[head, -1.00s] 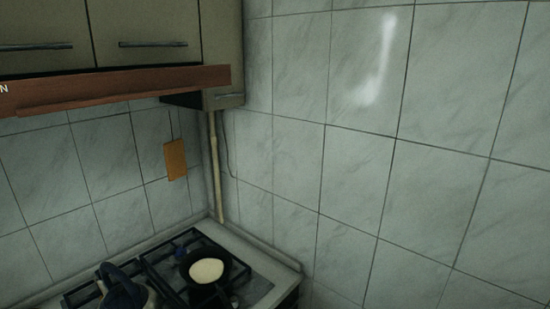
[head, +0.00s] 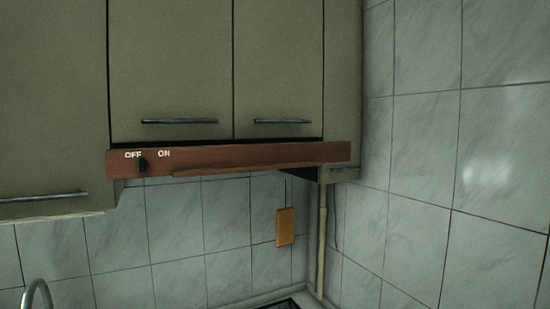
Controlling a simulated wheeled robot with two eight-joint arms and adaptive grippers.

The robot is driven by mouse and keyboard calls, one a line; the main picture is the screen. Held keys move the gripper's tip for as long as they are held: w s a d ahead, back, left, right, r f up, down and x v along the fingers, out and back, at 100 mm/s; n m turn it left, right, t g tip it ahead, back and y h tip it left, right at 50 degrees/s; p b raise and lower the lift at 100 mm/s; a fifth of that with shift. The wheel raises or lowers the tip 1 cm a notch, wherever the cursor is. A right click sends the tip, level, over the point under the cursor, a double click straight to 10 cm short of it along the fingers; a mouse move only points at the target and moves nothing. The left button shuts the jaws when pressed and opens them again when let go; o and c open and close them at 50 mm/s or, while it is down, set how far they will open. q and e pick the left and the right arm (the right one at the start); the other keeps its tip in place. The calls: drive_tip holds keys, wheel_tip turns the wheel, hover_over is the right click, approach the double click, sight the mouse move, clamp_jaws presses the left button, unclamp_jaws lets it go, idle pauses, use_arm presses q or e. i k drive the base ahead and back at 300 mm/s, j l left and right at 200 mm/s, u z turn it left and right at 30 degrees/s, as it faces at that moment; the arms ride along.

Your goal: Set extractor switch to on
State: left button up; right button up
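The extractor hood (head: 260,158) is a reddish-brown wooden panel under the wall cabinets, across the middle of the head view. White labels OFF and ON are printed near its left end, OFF on the left and ON to its right. The small dark extractor switch (head: 142,165) sits just below the labels, nearer to OFF than to ON. Neither of my grippers shows in this view.
Grey-green cabinets (head: 170,70) with bar handles fill the wall above the hood. A wooden board (head: 285,227) hangs on the tiled wall below. A tap (head: 37,293) shows at bottom left and a stove edge (head: 290,303) at the bottom.

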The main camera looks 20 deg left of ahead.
sight(141, 162)
drive_tip(key=u, duration=1.65)
